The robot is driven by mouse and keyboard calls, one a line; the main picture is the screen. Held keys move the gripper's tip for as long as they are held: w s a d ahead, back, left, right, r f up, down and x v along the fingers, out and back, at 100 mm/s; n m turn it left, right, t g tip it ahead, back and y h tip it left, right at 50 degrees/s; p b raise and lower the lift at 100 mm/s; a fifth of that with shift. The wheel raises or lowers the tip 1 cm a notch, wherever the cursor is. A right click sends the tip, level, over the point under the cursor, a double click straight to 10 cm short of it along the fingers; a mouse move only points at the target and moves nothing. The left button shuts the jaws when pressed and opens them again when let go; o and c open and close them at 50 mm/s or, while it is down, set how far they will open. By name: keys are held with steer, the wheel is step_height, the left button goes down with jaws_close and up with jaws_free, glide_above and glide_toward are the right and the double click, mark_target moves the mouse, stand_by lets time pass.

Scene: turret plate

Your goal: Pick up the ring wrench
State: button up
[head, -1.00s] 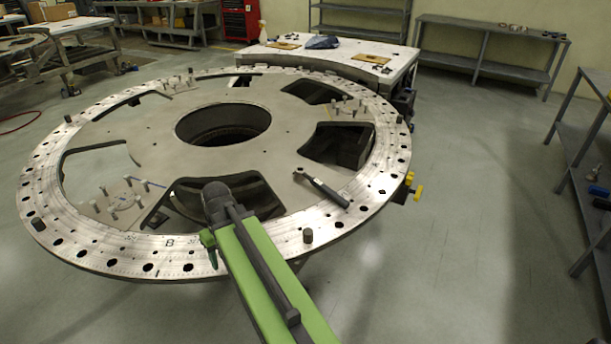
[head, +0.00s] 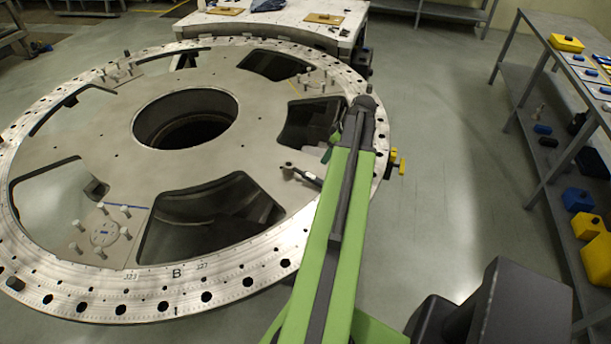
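The ring wrench (head: 302,175) lies on the turret plate (head: 247,95), on the flat metal near the right-hand openings. Its ring end points left, and its dark handle runs right and down until my green arm covers the rest. My arm reaches up from the bottom of the head view, and its dark end joint is over the plate's right rim. A small green part of my arm shows just left of it, above the wrench. My gripper's fingers do not show; they are hidden behind the arm.
The plate has large cut-outs, a round centre hole and several upright pins (head: 101,232). A white-topped table (head: 283,22) stands behind it. A grey shelf bench (head: 545,85) with yellow and blue boxes is at the right. The floor (head: 440,150) between is clear.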

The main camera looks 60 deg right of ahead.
steer(key=b, duration=1.1)
glide_toward(313, 176)
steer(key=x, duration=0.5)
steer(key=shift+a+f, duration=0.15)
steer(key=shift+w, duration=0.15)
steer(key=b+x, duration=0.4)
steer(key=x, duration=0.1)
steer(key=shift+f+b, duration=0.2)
steer(key=shift+b, duration=0.15)
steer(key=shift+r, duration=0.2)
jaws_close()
